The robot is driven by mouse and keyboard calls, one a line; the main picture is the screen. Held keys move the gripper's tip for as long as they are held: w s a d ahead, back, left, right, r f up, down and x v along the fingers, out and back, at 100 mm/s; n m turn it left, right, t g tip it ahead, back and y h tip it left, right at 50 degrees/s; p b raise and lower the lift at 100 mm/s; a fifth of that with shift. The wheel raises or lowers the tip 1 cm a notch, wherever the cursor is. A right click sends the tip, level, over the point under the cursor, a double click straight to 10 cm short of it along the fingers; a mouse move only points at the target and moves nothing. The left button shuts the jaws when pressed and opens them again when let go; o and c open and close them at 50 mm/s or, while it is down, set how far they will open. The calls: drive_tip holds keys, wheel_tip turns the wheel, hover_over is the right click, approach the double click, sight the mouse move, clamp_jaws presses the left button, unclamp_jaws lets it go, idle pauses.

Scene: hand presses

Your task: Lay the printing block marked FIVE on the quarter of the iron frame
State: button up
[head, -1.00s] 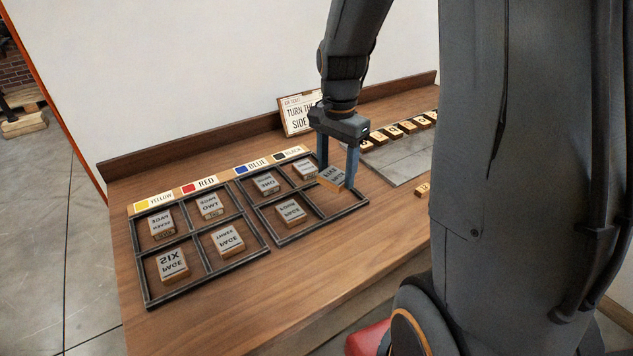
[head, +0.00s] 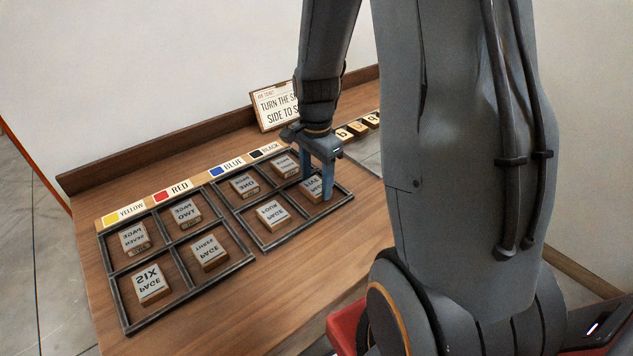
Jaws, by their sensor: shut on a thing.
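My gripper (head: 317,184) is shut on a printing block (head: 316,190) with mirrored dark lettering, partly covered by the fingers; the word is hard to read. The block is low in or just above the front right quarter of the right iron frame (head: 291,238); I cannot tell whether it touches the bottom. This frame's other quarters hold blocks: one at back left (head: 244,186), one at back right (head: 285,166) and one at front left (head: 273,216).
The left iron frame (head: 159,319) has a block in each quarter, including one marked SIX (head: 149,284). A colour label strip (head: 195,184) runs behind both frames. A sign (head: 276,108) leans at the back. Lettered blocks (head: 358,129) stand behind my arm. The wooden bench is clear in front.

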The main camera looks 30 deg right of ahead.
sight(316, 185)
drive_tip(key=shift+f, duration=0.4)
drive_tip(key=o, duration=1.1)
drive_tip(key=shift+f, duration=0.15)
wheel_tip(316, 185, up, 11)
drive_tip(key=b, duration=0.1)
drive_tip(key=s+a+f+n, duration=0.3)
drive_tip(key=s+a+n, duration=0.7)
drive_tip(key=n, duration=0.5)
drive_tip(key=shift+s+f+n, duration=0.35)
drive_tip(key=shift+s+n, duration=0.05)
drive_tip(key=shift+s, duration=0.65)
